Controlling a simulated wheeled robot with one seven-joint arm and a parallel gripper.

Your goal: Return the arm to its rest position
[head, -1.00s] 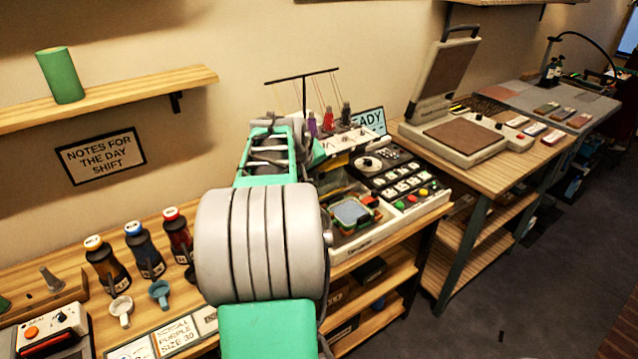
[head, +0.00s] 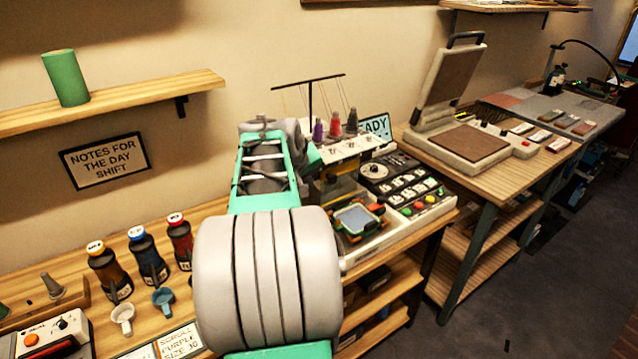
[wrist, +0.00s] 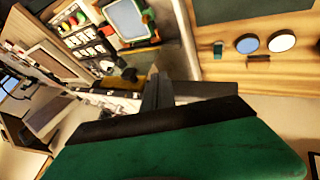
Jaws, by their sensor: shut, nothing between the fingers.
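My arm (head: 268,165) rises in the middle of the head view, with green links and a large grey ribbed joint. My gripper is hidden behind the arm there. In the wrist view my gripper (wrist: 155,88) shows as dark fingers over a green body, shut and empty. The embroidery machine (head: 425,206), with a keypad and thread spools, stands just right of my arm. Its hoop (head: 357,218) holds grey-blue fabric and also shows at the top of the wrist view (wrist: 128,18), apart from my fingers.
Left of my arm, several dark bottles (head: 146,256) and two small cups (head: 162,299) stand on the wooden table. A shelf (head: 110,104) with a green cylinder (head: 66,78) hangs above. A heat press (head: 470,145) stands open at right. Floor (head: 560,290) is free at lower right.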

